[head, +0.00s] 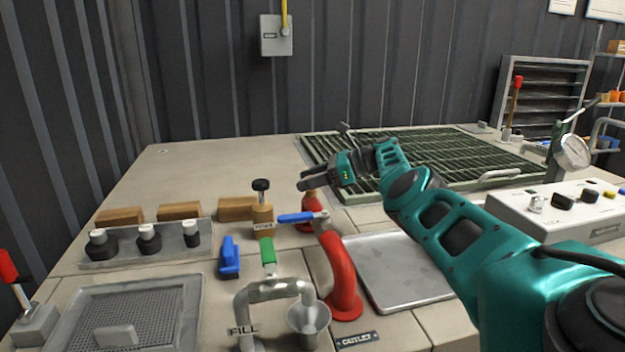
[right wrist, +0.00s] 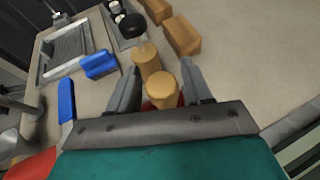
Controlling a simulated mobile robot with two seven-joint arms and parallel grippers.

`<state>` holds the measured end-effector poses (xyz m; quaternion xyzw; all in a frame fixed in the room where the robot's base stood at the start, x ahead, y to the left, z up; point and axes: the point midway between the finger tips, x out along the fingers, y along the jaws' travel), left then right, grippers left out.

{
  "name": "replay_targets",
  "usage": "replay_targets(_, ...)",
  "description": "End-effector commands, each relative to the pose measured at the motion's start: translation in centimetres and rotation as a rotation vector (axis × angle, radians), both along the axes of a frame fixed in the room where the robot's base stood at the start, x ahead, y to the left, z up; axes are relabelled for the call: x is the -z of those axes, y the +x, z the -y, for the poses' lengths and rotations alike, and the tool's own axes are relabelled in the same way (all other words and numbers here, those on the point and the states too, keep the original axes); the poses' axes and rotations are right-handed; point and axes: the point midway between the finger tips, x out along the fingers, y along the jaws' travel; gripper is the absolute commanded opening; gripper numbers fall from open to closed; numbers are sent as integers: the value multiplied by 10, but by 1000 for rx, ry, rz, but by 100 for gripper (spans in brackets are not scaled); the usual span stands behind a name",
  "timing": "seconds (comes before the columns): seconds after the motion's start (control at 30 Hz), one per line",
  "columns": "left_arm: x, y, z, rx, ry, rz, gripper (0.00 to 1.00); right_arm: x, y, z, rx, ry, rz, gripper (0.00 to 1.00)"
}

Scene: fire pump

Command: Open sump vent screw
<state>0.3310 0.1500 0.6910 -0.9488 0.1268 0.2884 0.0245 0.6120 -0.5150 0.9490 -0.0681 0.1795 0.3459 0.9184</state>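A black knob (head: 261,185) on a thin stem tops a tan, labelled fitting (head: 262,215) above the fill pipe. It also shows in the right wrist view (right wrist: 132,26). A tan, round-topped piece (right wrist: 163,88) stands on something red; I cannot tell which part is the sump vent screw. My right gripper (head: 308,181) reaches in from the right, fingers pointing left, right of the black knob and above a red fitting (head: 311,212). In the right wrist view its fingers (right wrist: 158,84) are apart, with the tan round piece between or beyond them; contact is not clear. My left gripper is out of view.
A blue lever (head: 297,217) sits on a red outlet pipe (head: 341,270) close below my right gripper. A blue block (head: 229,259) and wooden blocks (head: 180,210) lie left. A green grating (head: 440,155) lies behind my arm; a metal tray (head: 395,275) lies below.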

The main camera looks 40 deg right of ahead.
Motion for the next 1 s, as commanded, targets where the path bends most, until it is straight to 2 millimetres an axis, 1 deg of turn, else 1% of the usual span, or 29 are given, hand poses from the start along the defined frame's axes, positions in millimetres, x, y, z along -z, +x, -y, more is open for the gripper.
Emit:
replay_targets(0.03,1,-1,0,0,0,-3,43,0,-1,1,1,-1,-2,54)
replay_targets(0.1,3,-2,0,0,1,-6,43,1,-1,2,2,-2,-2,60)
replay_targets(0.33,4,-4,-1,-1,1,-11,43,1,-2,3,3,-3,-5,60)
replay_targets(0.47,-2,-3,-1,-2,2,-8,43,-4,-9,10,5,-4,-7,60)
replay_targets(0.57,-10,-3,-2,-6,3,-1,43,-13,-21,20,7,-6,-7,60)
replay_targets(0.67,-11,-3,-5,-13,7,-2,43,-21,-37,34,7,-6,-5,60)
replay_targets(0.8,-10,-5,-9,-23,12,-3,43,-32,-59,53,6,-5,-5,60)
replay_targets(1.0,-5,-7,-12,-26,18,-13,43,-43,-82,73,3,-3,-4,60)
